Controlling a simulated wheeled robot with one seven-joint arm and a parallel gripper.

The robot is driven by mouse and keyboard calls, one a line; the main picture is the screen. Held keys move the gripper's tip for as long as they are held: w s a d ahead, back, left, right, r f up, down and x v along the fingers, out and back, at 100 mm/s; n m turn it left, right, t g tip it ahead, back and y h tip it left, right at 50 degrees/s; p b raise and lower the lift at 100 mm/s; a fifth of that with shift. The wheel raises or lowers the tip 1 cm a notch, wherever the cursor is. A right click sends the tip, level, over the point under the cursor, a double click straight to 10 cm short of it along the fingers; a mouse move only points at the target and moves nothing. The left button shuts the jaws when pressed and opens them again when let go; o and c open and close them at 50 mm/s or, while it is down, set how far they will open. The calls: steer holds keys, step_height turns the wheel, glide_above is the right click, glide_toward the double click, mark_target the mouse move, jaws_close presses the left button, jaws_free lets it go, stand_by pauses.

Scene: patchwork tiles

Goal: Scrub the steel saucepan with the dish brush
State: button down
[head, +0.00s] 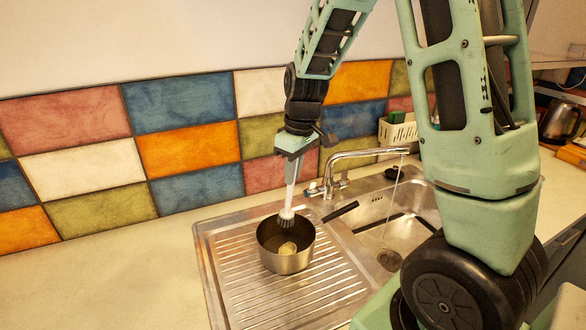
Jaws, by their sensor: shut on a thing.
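The steel saucepan (288,263) stands on the ribbed drainboard left of the sink bowl, its dark handle (341,212) pointing right and back. A yellowish patch or object (288,248) shows inside it. My gripper (293,152) is shut on the white handle of the dish brush (290,188), which hangs nearly upright with its head down. The grey bristles (286,219) are at the far part of the pan's opening. I cannot tell whether they touch the pan.
Water runs from the tap (365,153) into the sink bowl (395,215) right of the saucepan. A cream caddy (398,131) stands behind the sink, and a kettle (559,120) at the far right. The counter (120,275) to the left is clear.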

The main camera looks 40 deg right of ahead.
mark_target(292, 213)
steer(key=shift+f+b, duration=4.05)
steer(key=shift+f, duration=1.2)
steer(key=shift+f+b, duration=0.4)
steer(key=shift+f, duration=0.05)
